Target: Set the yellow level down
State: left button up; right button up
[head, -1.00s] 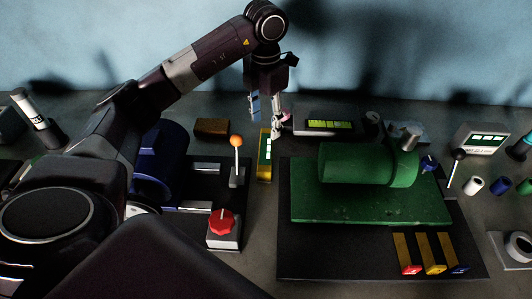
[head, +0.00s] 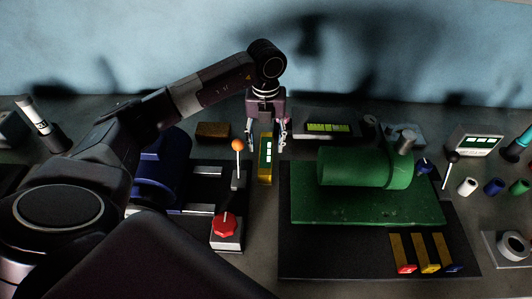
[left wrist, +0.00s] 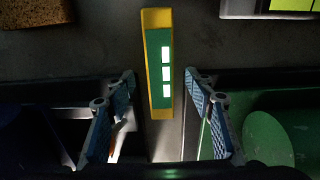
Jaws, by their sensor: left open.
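The yellow level (head: 265,160) has a green face with several white windows. It lies on the grey table between two dark base plates. In the left wrist view the level (left wrist: 158,62) lies lengthwise between and beyond the fingers, and neither finger touches it. My left gripper (head: 266,139) is above the far end of the level, pointing down. Its jaws (left wrist: 160,115) are wide open and empty, one blue-padded finger on each side. My right gripper is not in view.
A lever with an orange ball (head: 237,146) stands just left of the level. A red knob (head: 225,226) is nearer. A green cylinder (head: 358,168) on a green plate is to the right. A brown block (head: 213,131) and a display box (head: 327,129) lie behind.

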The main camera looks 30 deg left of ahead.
pick_arm(q)
jog(key=shift+f, duration=1.25)
grip_shut()
